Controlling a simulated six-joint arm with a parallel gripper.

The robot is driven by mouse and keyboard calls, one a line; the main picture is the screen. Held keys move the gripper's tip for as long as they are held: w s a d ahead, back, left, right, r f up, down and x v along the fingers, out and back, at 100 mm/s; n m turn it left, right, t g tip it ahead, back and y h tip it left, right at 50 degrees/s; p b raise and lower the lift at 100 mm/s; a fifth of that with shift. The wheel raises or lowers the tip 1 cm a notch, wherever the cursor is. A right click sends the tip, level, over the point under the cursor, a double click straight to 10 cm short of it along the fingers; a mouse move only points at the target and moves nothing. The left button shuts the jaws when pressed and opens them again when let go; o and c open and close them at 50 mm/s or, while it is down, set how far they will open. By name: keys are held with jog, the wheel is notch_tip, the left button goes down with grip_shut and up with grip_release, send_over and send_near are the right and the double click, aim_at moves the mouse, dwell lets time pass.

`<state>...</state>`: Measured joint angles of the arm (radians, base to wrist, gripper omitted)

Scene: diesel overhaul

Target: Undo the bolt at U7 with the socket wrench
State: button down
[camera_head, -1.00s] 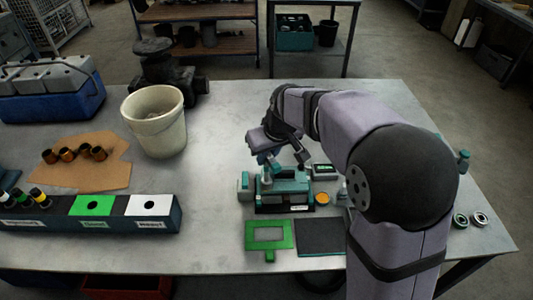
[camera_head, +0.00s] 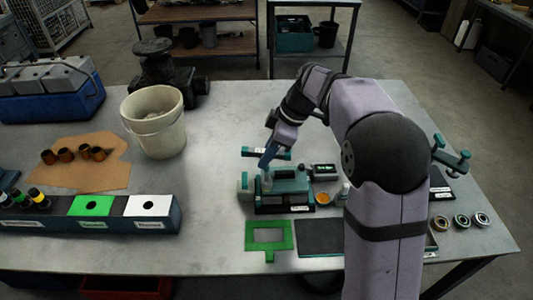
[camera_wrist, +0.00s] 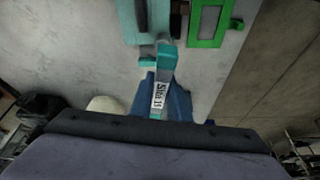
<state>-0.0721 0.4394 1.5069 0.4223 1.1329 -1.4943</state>
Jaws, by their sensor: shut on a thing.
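My gripper (camera_head: 268,157), with blue fingers, is shut on a teal bar-shaped tool with a white label (camera_wrist: 158,95), which looks like the socket wrench. The tool also shows as a teal bar in the head view (camera_head: 251,152), roughly level above the teal and dark block assembly (camera_head: 285,187) on the table. From this angle I cannot tell whether the tool touches the assembly. The U7 mark and its bolt cannot be made out.
A green frame (camera_head: 285,235) and a dark mat (camera_head: 320,237) lie in front of the assembly. A small display unit (camera_head: 324,170) and an orange round part (camera_head: 322,198) are beside it. A white bucket (camera_head: 128,108) and a labelled rack (camera_head: 160,225) stand left.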

jog(key=n+p, duration=0.1)
jog(key=n, duration=0.1)
jog(key=n+g+p, duration=0.1)
jog(key=n, duration=0.1)
jog(key=shift+r+g, duration=0.3)
jog(key=n+p, duration=0.2)
jog(key=n+g+p, duration=0.1)
jog(key=n+p, duration=0.1)
jog(key=shift+r+g, duration=0.1)
jog(key=shift+g, duration=0.2)
jog(key=shift+n+g+h+p, duration=0.3)
jog(key=shift+n+h+p, duration=0.35)
jog(key=shift+n, duration=0.55)
jog(key=shift+f+n, duration=0.3)
jog(key=shift+n, duration=0.1)
